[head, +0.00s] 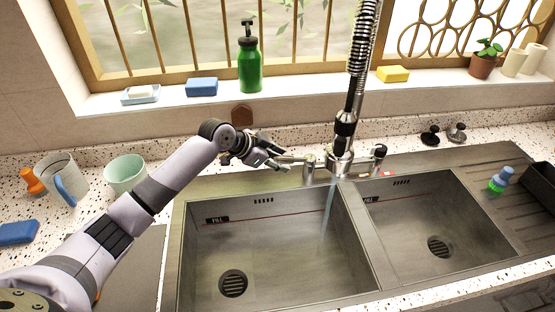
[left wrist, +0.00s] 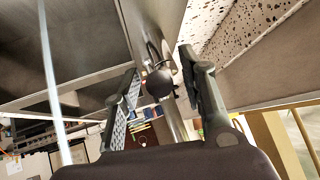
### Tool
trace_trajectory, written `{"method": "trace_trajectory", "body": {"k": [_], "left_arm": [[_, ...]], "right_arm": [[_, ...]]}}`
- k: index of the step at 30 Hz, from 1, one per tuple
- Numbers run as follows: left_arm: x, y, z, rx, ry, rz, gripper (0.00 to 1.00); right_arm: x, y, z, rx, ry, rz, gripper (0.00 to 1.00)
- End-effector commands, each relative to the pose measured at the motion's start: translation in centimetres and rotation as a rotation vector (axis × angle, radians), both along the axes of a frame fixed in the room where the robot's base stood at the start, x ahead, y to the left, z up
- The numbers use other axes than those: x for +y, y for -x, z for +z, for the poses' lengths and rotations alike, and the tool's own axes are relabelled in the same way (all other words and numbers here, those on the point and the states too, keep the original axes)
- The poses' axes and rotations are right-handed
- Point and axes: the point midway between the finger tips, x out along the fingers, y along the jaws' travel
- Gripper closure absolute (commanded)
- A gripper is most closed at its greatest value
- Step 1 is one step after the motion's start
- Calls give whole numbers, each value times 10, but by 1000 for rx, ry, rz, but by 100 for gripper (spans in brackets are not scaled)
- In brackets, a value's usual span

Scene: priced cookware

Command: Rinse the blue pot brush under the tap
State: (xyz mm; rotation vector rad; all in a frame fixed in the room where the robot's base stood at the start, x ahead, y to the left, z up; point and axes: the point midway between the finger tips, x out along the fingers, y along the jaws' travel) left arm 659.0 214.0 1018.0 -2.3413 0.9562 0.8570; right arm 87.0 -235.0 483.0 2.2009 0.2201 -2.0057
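The blue pot brush (head: 501,179), a short brush with a blue top and green lower part, stands on the ribbed drainboard at the right in the head view. The chrome tap (head: 340,160) stands behind the double sink, and a thin water stream (head: 327,208) falls from it into the left basin. The stream also shows in the left wrist view (left wrist: 52,90). My left gripper (head: 277,160) is beside the tap's left side. In the left wrist view its fingers (left wrist: 160,62) are apart, with a dark round knob (left wrist: 158,83) between them. My right gripper is not in view.
The left basin (head: 275,250) and right basin (head: 430,215) are empty. Two sink plugs (head: 430,135) lie behind the right basin. A green bottle (head: 249,65) stands on the sill.

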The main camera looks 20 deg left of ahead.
Motion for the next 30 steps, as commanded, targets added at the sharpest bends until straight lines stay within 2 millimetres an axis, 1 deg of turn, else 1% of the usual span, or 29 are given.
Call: {"method": "trace_trajectory", "body": {"k": [8, 11, 14, 24, 30], "left_arm": [[1, 0, 0, 1, -1, 0, 60], [4, 3, 3, 0, -1, 1, 60], [10, 10, 12, -1, -2, 1, 60], [41, 50, 61, 0, -4, 1, 60], [52, 64, 79, 1, -1, 0, 60]], "right_arm": [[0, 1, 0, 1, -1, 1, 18], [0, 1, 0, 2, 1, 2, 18], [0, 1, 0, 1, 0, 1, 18], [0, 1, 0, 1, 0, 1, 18], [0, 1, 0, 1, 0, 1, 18]]}}
